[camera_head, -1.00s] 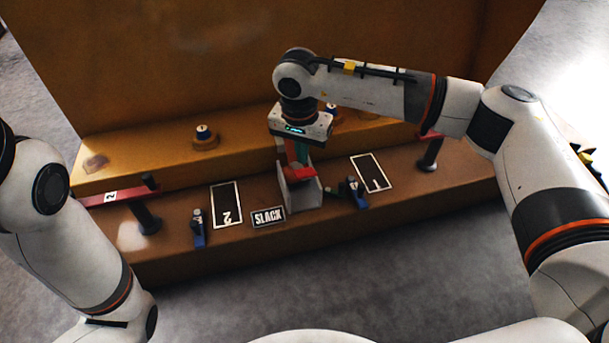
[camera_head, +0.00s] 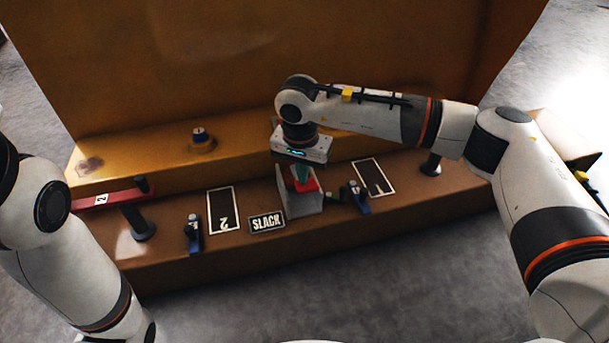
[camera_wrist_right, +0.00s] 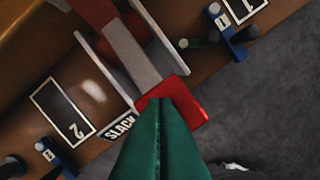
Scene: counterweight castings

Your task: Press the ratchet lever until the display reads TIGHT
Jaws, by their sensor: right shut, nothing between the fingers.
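The ratchet lever has a grey arm and a red end pad (camera_head: 306,186). It sits between the light grey side plates of a bracket (camera_head: 302,206) on the brown ledge. In the right wrist view the red pad (camera_wrist_right: 186,98) is just beyond my green fingertips. My right gripper (camera_wrist_right: 160,100) is shut and empty, pointing down with its tips at the pad, seemingly touching it. In the head view the right gripper (camera_head: 302,178) is over the bracket. The display (camera_head: 267,223) reads SLACK; it is partly covered in the wrist view (camera_wrist_right: 119,127). My left gripper is out of view.
Blue clamps (camera_head: 193,233) and (camera_head: 358,197) stand beside black plates marked 2 (camera_head: 223,209) and 1 (camera_head: 374,178). A red bar (camera_head: 105,199) and a dark post (camera_head: 141,222) are at the left. A brown wall (camera_head: 230,60) rises behind. The grey floor in front is clear.

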